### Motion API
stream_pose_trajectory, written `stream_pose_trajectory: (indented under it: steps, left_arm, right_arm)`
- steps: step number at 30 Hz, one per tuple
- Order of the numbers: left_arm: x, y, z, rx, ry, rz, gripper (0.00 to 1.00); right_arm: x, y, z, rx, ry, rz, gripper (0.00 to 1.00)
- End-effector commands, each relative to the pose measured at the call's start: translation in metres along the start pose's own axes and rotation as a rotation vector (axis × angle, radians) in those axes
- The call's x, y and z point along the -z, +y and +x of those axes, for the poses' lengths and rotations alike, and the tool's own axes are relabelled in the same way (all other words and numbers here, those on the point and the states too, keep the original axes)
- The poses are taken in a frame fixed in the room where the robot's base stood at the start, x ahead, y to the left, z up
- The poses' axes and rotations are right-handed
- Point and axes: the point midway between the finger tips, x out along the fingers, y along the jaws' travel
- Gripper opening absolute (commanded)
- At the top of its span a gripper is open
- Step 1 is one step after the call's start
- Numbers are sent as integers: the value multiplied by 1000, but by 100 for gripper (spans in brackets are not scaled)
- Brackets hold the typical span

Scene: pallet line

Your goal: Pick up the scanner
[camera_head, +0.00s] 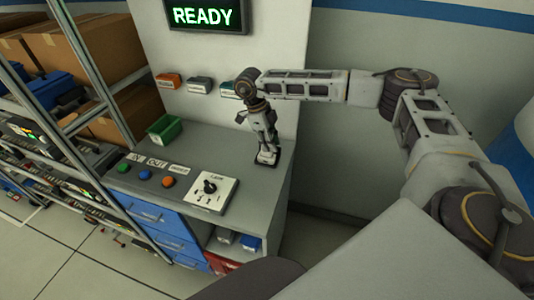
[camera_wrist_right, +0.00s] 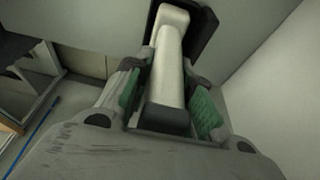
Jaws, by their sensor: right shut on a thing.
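The scanner (camera_wrist_right: 168,62) has a pale, rounded body with a dark part around its far end. In the right wrist view it lies lengthwise between the green pads of my right gripper (camera_wrist_right: 167,108), which is shut on it. In the head view my right gripper (camera_head: 265,143) points down at the right part of the grey bench top (camera_head: 222,150). The scanner's small end (camera_head: 267,157) shows below the fingers, close to the bench top; I cannot tell whether it touches. My left gripper is not in view.
A panel with coloured buttons (camera_head: 146,173) and a white switch plate (camera_head: 209,190) are at the bench front. A green bin (camera_head: 164,129) stands at the back left. A wall with small labelled holders (camera_head: 199,85) rises behind. A shelf rack (camera_head: 75,110) stands left.

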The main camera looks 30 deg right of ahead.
Motion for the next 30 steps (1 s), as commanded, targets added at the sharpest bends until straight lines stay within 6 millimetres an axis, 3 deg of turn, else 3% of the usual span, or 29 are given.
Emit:
stream_pose_trajectory:
  steps: [14,30]
  left_arm:
    - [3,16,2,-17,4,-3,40]
    - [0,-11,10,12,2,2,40]
  right_arm:
    - [3,0,-13,1,-2,1,0]
    - [25,0,-82,2,-2,0,0]
